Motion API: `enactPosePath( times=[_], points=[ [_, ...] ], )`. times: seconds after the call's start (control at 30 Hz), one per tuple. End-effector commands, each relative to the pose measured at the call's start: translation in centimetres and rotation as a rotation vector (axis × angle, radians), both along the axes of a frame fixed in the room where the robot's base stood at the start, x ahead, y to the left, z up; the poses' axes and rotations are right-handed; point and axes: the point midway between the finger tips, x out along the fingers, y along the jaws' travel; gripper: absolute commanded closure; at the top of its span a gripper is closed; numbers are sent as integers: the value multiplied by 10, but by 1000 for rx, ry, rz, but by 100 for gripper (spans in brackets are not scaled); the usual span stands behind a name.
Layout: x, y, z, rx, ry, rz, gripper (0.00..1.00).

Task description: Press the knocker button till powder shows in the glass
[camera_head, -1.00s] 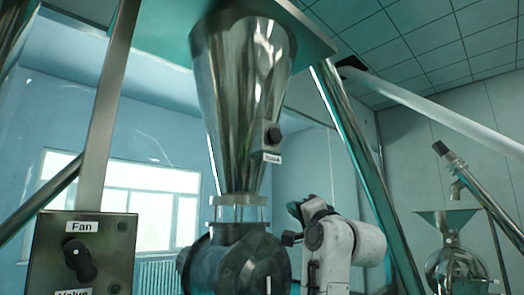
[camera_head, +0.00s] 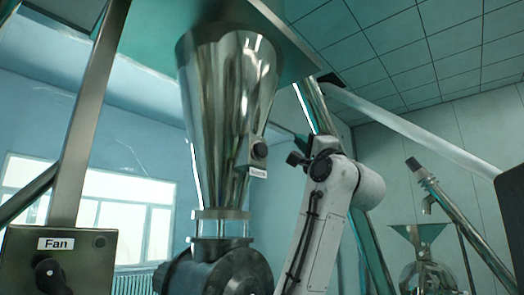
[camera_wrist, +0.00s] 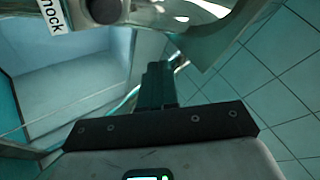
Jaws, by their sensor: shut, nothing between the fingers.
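The knocker button (camera_head: 259,150) is a dark round knob on a small box on the right side of the shiny steel hopper. A white label (camera_head: 258,172) hangs below it. In the wrist view the button (camera_wrist: 104,10) is at the top edge, beside a label (camera_wrist: 53,15) reading "nock". The sight glass (camera_head: 220,226) is a clear band under the hopper; it looks pale and see-through. My gripper (camera_head: 293,159) is right of the button at nearly its height, apart from it. In the wrist view my gripper (camera_wrist: 155,72) is shut and empty, below and right of the button.
A control box (camera_head: 60,262) with a "Fan" knob stands at lower left. A steel leg (camera_head: 88,120) rises above it. A dark round valve body (camera_head: 222,272) sits below the glass. A smaller hopper and slanted tube (camera_head: 455,215) stand at right.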

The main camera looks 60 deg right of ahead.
Motion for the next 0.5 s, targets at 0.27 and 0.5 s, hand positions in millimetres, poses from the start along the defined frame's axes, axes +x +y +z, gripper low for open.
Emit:
enactPosePath(
  times=[0.27,0.5],
  points=[
    [15,-3,0,1,3,1,100],
    [45,-11,1,2,5,1,100]
  ],
)
